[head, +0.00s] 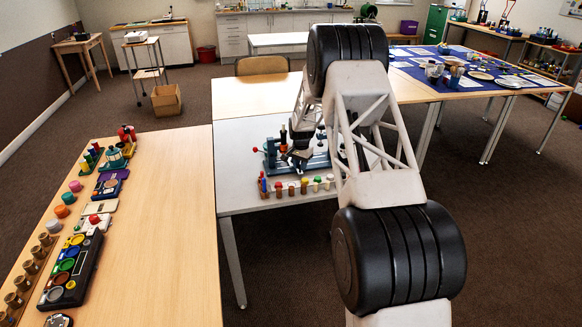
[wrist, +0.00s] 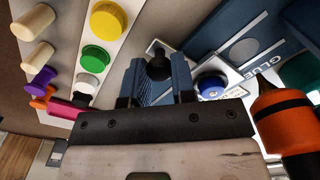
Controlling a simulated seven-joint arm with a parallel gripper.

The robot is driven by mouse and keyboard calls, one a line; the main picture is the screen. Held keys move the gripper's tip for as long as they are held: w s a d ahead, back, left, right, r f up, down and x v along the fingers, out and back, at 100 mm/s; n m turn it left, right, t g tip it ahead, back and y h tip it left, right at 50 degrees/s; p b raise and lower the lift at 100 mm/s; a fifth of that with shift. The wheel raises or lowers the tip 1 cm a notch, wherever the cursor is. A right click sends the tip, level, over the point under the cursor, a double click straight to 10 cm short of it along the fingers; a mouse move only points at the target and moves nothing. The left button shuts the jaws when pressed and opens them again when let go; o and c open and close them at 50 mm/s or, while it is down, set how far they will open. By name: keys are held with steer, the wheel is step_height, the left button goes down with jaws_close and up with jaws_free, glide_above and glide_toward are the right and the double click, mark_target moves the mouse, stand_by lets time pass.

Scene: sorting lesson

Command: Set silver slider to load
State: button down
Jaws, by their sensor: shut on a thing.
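My gripper (wrist: 161,78) shows in the wrist view with its two blue-grey fingers on either side of a round black knob (wrist: 159,66). The fingers are shut on this knob, which appears to be the silver slider's handle. A pale metal strip (wrist: 151,45) shows just beyond the knob. The slider's track and any "load" mark are hidden or too small to read. In the head view my gripper (head: 298,156) is low at the blue device (head: 318,163) on the grey table, and the slider itself cannot be made out there.
A pale rail (wrist: 68,66) with coloured pegs and buttons lies left of my gripper in the wrist view. A blue button (wrist: 211,87) and an orange-and-black object (wrist: 283,120) are close on the right. The wooden table (head: 160,230) at left holds several sorting toys.

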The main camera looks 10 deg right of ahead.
steer(key=shift+d, duration=1.55)
steer(key=c, duration=0.9)
jaws_free()
steer(key=shift+r, duration=0.1)
steer(key=shift+r, duration=3.8)
